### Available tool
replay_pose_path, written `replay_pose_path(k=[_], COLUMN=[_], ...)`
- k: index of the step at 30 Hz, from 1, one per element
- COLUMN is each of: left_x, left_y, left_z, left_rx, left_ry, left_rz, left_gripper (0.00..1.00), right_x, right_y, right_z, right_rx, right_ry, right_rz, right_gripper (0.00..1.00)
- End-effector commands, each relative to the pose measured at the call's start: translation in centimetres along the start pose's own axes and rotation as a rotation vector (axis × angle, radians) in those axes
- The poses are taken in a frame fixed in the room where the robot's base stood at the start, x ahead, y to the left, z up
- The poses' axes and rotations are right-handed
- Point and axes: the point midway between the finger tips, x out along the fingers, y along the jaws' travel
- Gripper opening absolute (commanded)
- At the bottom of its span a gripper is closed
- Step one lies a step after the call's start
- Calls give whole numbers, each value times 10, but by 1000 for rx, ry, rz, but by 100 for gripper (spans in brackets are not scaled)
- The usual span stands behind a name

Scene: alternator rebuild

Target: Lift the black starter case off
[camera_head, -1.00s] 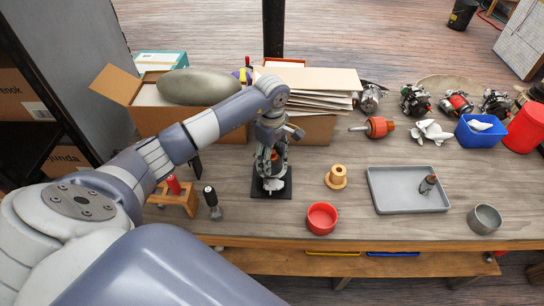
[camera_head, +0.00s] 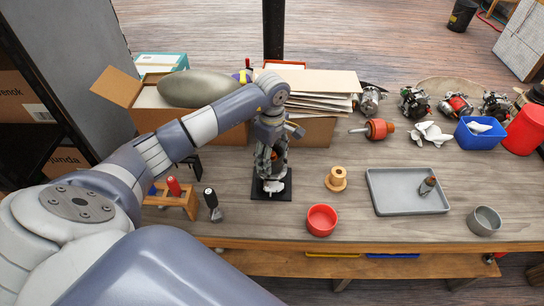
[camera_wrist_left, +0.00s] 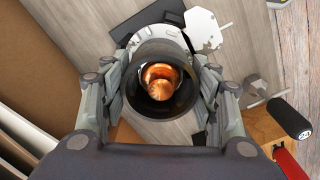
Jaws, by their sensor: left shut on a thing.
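The black starter case (camera_wrist_left: 160,48) is an open-ended cylinder between the fingers of my left gripper (camera_wrist_left: 161,88) in the left wrist view. The fingers are shut on it from both sides. A copper-coloured core (camera_wrist_left: 157,80) shows inside its opening. Below it are a pale metal holder (camera_wrist_left: 204,30) and a black base plate (camera_wrist_left: 125,27). In the head view my left gripper (camera_head: 268,157) is above the base plate (camera_head: 283,190), and its fingers hide most of the case. I cannot tell whether the case is clear of the holder. My right gripper is not in view.
A wooden rack (camera_head: 184,205) and a black-handled tool (camera_head: 212,204) are left of the plate. A wooden spool (camera_head: 336,178), red bowl (camera_head: 322,219) and grey tray (camera_head: 397,192) are to the right. An open cardboard box (camera_head: 150,121) stands behind.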

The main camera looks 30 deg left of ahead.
Motion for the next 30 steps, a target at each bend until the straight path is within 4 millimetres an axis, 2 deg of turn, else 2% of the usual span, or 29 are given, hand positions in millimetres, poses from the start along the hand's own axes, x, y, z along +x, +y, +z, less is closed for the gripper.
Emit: replay_pose_path(k=[14,30], left_x=[-6,-27], left_y=[1,1], left_z=[0,1], left_rx=[1,1], left_ry=[-1,-1], left_rz=[2,3], left_gripper=[6,6], right_x=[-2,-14], right_y=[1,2], right_z=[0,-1], right_rx=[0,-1], right_ry=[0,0], right_rz=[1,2], right_gripper=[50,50])
